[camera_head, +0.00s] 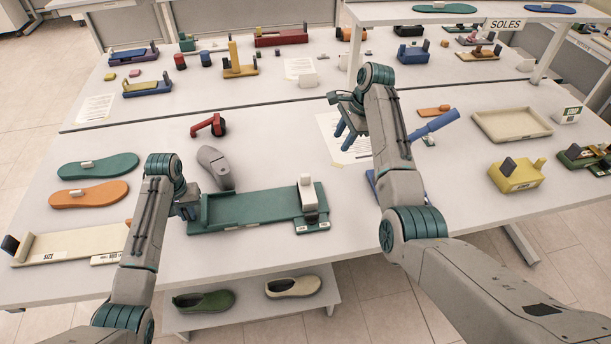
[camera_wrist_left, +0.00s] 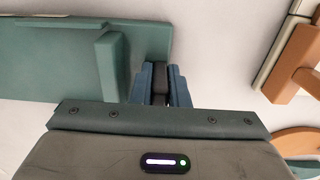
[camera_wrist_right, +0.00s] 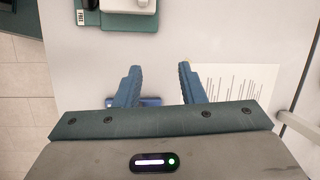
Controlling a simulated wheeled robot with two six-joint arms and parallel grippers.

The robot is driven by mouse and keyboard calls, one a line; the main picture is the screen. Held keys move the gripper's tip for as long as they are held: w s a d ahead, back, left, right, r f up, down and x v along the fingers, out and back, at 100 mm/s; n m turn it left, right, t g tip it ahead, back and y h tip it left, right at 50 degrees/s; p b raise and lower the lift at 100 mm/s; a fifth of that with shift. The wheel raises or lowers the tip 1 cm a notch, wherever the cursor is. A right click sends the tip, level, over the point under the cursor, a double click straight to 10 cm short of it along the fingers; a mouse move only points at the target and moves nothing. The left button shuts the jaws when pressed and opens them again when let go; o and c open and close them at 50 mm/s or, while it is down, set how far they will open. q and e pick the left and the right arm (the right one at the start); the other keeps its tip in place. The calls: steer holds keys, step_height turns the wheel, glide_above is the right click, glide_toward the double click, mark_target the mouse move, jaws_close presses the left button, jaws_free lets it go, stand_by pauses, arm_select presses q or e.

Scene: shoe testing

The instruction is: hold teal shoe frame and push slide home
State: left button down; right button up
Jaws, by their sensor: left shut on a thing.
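The teal shoe frame (camera_head: 255,211) lies flat along the front of the table. In the left wrist view the frame (camera_wrist_left: 85,60) fills the upper left. My left gripper (camera_head: 190,210) is at the frame's left end, shut on a dark tab (camera_wrist_left: 160,82) beside it. My right gripper (camera_head: 345,128) is open and empty above the table, up and right of the slide. The right wrist view shows the white slide (camera_wrist_right: 122,4) at the top edge, apart from the fingers.
A grey shoe last (camera_head: 215,167) lies just behind the frame. Teal (camera_head: 98,166) and orange (camera_head: 88,194) soles lie to the left. A paper sheet (camera_head: 350,150) lies under my right gripper. A cream tray (camera_head: 510,125) and a yellow block (camera_head: 516,175) stand right.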

steer(key=m+g, duration=0.2)
glide_toward(306, 175)
steer(key=d+r, duration=0.1)
steer(key=shift+y, duration=0.3)
steer(key=x, duration=1.1)
steer(key=shift+w+a+f, duration=0.1)
steer(key=shift+a+f, duration=0.05)
steer(key=shift+f, duration=0.2)
steer(key=shift+c, duration=0.3)
jaws_close()
